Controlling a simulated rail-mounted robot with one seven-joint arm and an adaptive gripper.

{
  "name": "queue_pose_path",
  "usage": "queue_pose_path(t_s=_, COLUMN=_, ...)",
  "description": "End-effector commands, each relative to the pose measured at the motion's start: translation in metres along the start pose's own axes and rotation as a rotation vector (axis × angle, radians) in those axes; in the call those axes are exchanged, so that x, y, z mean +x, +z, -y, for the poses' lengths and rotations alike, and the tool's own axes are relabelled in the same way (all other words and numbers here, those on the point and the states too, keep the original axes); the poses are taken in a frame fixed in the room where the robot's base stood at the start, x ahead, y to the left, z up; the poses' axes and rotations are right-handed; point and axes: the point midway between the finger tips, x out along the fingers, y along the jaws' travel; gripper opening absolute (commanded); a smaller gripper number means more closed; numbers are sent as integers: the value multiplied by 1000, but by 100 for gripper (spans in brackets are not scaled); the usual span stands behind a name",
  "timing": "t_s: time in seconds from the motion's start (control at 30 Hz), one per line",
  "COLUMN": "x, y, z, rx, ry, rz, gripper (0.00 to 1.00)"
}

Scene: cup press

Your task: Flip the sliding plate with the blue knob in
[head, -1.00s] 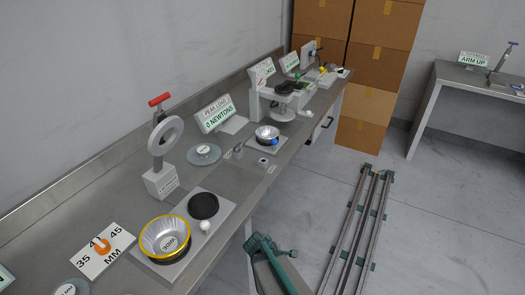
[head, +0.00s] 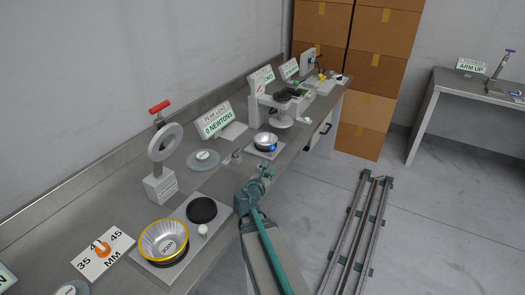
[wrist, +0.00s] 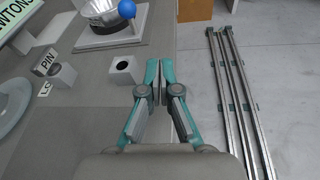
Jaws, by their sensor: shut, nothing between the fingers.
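The blue knob (head: 271,148) sits at the front right of a metal cup (head: 265,138) on a light grey plate (head: 255,152), about mid-bench. In the wrist view the blue knob (wrist: 127,9) is at the top edge, the cup (wrist: 98,12) is partly cut off, and the plate (wrist: 100,42) lies below it. My gripper (head: 267,170) is at the bench's front edge, nearer the camera than the knob and apart from it. In the wrist view my gripper (wrist: 160,65) has its fingertips together and nothing between them.
A small block with a round hole (wrist: 123,68) and a block marked PIN (wrist: 60,74) stand on the bench left of my fingers. A white press (head: 270,105) stands beyond the plate. A yellow-rimmed cup (head: 163,241) is nearer. Floor rails (head: 358,225) lie at right.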

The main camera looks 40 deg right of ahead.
Motion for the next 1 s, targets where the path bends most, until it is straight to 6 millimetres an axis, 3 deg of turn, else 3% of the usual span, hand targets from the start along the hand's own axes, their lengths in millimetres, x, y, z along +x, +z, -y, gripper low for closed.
queue_pose_path(t_s=0.03, x=-9, y=12, z=-10, rx=-44, ry=21, rz=18, gripper=0)
queue_pose_path(t_s=0.2, x=-21, y=26, z=-27, rx=-142, ry=58, rz=59, gripper=0)
queue_pose_path(t_s=0.6, x=-21, y=26, z=-29, rx=-155, ry=62, rz=64, gripper=0)
queue_pose_path(t_s=0.77, x=-12, y=28, z=-30, rx=-155, ry=62, rz=64, gripper=0)
queue_pose_path(t_s=1.0, x=27, y=31, z=-33, rx=-155, ry=59, rz=63, gripper=0)
